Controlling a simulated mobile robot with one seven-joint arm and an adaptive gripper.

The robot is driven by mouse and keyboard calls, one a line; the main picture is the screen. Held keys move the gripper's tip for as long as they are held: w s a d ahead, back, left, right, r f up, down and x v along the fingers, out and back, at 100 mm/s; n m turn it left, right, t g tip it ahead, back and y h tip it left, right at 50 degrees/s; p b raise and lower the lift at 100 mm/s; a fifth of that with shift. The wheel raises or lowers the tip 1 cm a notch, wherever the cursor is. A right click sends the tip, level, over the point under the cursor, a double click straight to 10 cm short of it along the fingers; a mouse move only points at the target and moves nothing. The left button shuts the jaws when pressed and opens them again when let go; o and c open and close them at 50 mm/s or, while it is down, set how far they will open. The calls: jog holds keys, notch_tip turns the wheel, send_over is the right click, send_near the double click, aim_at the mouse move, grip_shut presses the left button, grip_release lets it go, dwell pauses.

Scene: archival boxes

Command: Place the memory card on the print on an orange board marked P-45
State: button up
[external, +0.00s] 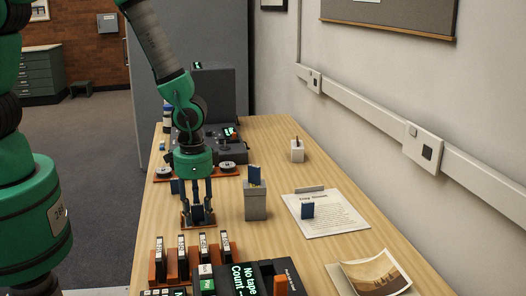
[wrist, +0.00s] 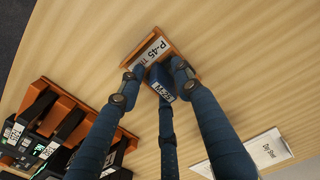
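My gripper (external: 197,212) reaches straight down to a small orange board (wrist: 186,62) marked P-45 on a white label. In the wrist view its three dark blue fingers (wrist: 160,76) close in around a small dark blue memory card (wrist: 163,91) with a white label. The card is low over the board or touching it; which one I cannot tell. The fingers partly hide the card and the board. In the external view the orange board (external: 186,222) shows under the fingers.
A grey block (external: 255,205) holding a blue card stands just right of my gripper. A curled print (external: 375,274) lies nearer. Orange racks with black cartridges (external: 183,258) fill the near left.

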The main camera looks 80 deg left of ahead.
jog(key=shift+r, duration=0.1)
notch_tip(320, 180, up, 12)
jog(key=p, duration=0.2)
jog(key=shift+p, duration=0.3)
jog(key=shift+r, duration=0.1)
dwell(0.7)
notch_tip(320, 180, up, 22)
jog(key=t, duration=0.3)
send_over(197, 205)
jog(key=s+a, duration=0.4)
jog(key=s, duration=0.4)
jog(key=s+a+r+t, duration=0.2)
jog(key=s+a+r, duration=0.1)
jog(key=s+r, duration=0.9)
jog(key=s, duration=0.4)
jog(key=shift+a+t, duration=0.15)
jog(key=shift+t, duration=0.15)
